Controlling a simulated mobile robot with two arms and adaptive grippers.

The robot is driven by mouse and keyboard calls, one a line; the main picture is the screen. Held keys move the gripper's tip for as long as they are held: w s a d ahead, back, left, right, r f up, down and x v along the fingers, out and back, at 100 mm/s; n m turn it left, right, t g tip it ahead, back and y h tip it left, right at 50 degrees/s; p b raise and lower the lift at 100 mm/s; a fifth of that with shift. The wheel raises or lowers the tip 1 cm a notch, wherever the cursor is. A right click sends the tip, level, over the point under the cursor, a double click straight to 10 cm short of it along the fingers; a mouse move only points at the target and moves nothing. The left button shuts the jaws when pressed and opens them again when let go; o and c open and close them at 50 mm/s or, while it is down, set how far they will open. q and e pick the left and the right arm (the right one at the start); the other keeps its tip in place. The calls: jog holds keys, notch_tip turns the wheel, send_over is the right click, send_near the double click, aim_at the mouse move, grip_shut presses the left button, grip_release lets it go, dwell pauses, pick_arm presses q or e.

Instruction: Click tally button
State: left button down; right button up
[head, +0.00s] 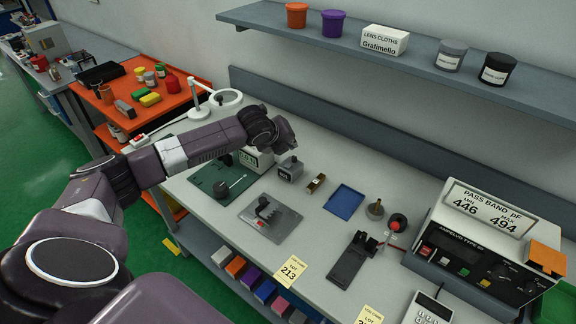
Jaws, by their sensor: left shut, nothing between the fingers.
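A small grey boxy device (290,169), which looks like the tally counter, stands on the workbench near the middle of the view. Its button is too small to make out. My left arm reaches in from the left over the bench. Its end with the left gripper (284,136) is above and just behind the grey device in the picture, apart from it. The fingers are hardly visible; the gripper looks shut and empty. My right gripper is not in view.
A white display box (256,158) stands left of the device, partly behind my arm. A green mat (222,178), lever fixture (268,217), blue tray (345,201) and black fixture (352,260) lie around. A tester (470,240) stands right. A shelf (400,45) runs above.

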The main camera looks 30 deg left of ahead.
pick_arm(q)
jog(key=shift+w+a+r, duration=0.2)
jog(key=shift+a+r, duration=0.2)
jog(key=shift+a, duration=0.15)
jog(key=shift+w+a+r, duration=0.2)
jog(key=shift+a+r, duration=0.15)
jog(key=shift+a, duration=0.15)
jog(key=b, duration=0.9)
send_over(287, 166)
notch_tip(287, 166, down, 7)
jog(key=shift+s, duration=0.1)
jog(key=shift+f+p, duration=0.3)
jog(key=shift+f, duration=0.55)
